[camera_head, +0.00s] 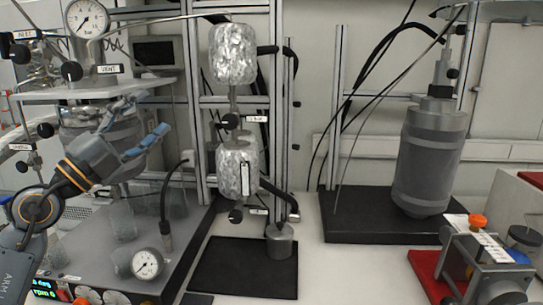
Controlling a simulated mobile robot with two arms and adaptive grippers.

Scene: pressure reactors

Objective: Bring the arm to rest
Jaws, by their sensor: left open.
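My left arm comes in from the left edge, and its left gripper (150,114) is raised in front of the left reactor. The gripper's blue-tipped fingers are spread, and nothing shows between them. The grey cylindrical vessel of the left reactor (75,114) is partly hidden behind the gripper and arm. I cannot tell whether the gripper touches the vessel. My right gripper does not show.
A pressure gauge (87,18) tops the left reactor. Foil-wrapped cylinders (233,54) hang on the middle frame above a black mat (225,277). A large grey vessel (428,160) stands right. A clamp-like device (487,262) sits on a red base at the lower right.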

